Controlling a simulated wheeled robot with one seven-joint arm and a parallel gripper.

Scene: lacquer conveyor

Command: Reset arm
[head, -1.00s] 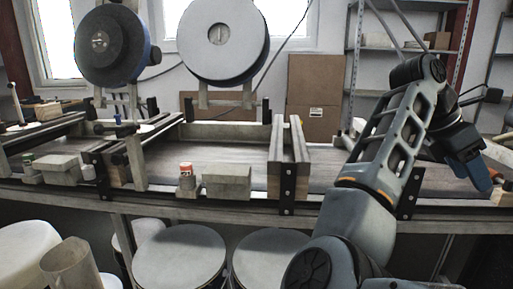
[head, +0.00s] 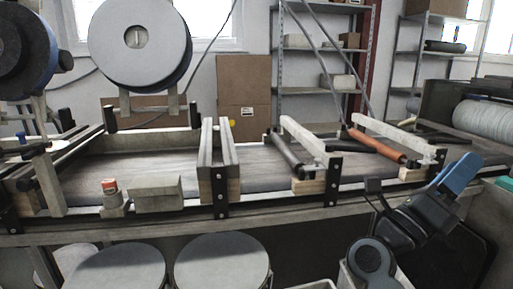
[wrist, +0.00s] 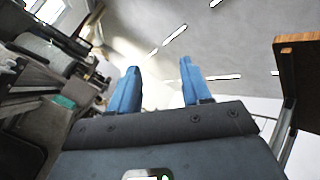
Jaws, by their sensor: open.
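My gripper (head: 458,172) is at the right of the head view, low in front of the conveyor, with its blue fingers pointing up and to the right. In the wrist view my gripper (wrist: 157,88) shows two blue fingers standing well apart with nothing between them. Beyond the fingers that view shows the ceiling and lamps. The gripper touches nothing that I can see.
The conveyor (head: 290,178) runs across the view, with crossbars, an orange roller (head: 377,145) and a grey box (head: 155,193) along it. Round drums (head: 222,262) stand below. Shelves (head: 322,42) and a cardboard box (head: 243,88) stand behind. A wooden panel edge (wrist: 298,40) shows at the wrist view's right.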

